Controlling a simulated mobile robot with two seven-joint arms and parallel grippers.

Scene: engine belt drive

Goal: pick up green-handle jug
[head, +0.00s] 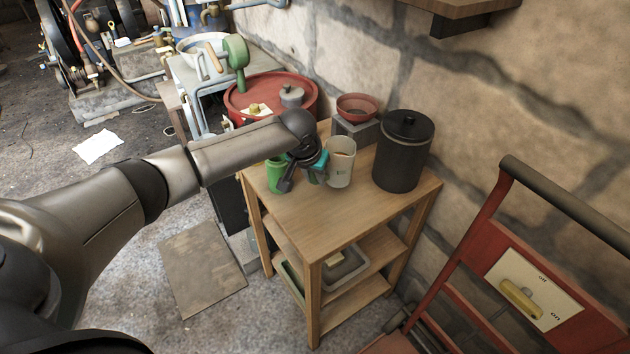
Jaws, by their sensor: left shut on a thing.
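The green-handle jug (341,165) is a cream, upright vessel with small dark marking on its front. It is at the back middle of the wooden table, and its teal-green handle shows on its left side. My left gripper (308,172) reaches in from the left and is shut on the handle, partly hiding it. The jug's base looks to be at the tabletop; I cannot tell whether it touches. My right gripper is not in view.
A green cup (274,178) stands just left of my left gripper, partly covered. A black lidded canister (402,152) stands to the right of the jug, and a red bowl (357,106) on a grey block behind. The front of the wooden table (330,220) is clear.

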